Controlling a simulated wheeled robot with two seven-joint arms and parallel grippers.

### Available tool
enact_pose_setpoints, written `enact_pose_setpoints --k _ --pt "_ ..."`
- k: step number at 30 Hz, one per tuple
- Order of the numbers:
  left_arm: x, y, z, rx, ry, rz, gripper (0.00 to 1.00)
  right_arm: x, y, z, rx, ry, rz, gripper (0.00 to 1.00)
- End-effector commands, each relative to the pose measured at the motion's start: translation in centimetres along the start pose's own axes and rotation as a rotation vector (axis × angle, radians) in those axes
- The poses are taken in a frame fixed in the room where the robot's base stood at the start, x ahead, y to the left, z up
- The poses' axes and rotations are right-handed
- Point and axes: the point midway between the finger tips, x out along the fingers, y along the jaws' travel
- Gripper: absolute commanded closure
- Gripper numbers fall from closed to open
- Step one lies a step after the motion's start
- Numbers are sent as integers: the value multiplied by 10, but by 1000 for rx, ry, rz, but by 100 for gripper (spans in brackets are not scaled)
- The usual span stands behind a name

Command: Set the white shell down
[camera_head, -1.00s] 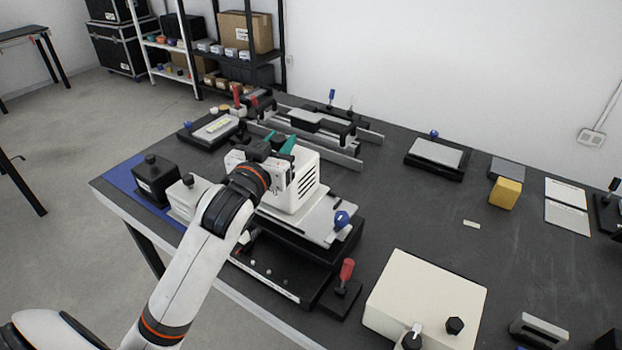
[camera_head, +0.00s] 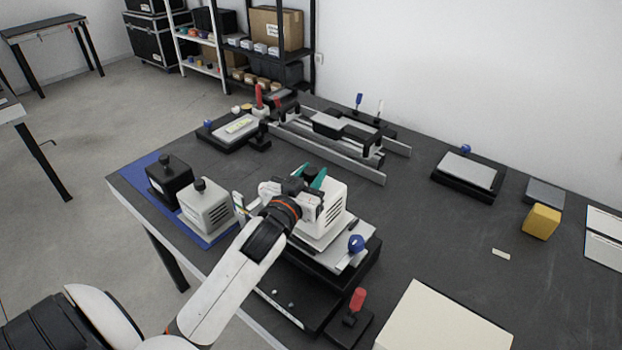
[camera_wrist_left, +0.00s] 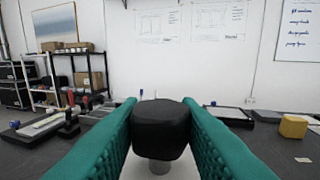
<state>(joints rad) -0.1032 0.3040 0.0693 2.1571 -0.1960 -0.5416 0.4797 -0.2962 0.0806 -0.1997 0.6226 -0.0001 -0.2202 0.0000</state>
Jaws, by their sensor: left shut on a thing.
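The white shell (camera_head: 327,222), a boxy cover with dark vent slots, is at the fixture (camera_head: 355,275) with a grey top plate and a blue knob (camera_head: 356,243). I cannot tell whether its underside touches the plate. My left gripper (camera_head: 311,178), with teal fingers, is shut on the black knob on top of the shell. In the left wrist view the black knob (camera_wrist_left: 160,128) sits between both fingers, with a pale stem below it. The gripper and arm hide part of the shell's left side. My right gripper is not in view.
A black cover (camera_head: 169,183) and a grey cover (camera_head: 206,212) stand on a blue mat (camera_head: 136,178) at left. A red-handled clamp (camera_head: 354,308) and a cream box (camera_head: 443,322) are in front. Rails (camera_head: 330,150) lie behind. The table right of the fixture is mostly clear.

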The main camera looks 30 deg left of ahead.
Motion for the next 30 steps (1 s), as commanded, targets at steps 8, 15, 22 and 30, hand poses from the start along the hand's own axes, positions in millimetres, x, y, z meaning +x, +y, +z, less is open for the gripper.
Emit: enact_pose_setpoints --k 8,15,22,30 --pt "0 0 -6 1 -7 -1 100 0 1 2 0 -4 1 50" --pt "0 0 -11 1 -1 -1 62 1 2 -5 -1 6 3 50" --pt "0 0 -10 1 -1 -1 48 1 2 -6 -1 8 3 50" --pt "-8 0 -10 0 0 -1 48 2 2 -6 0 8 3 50"
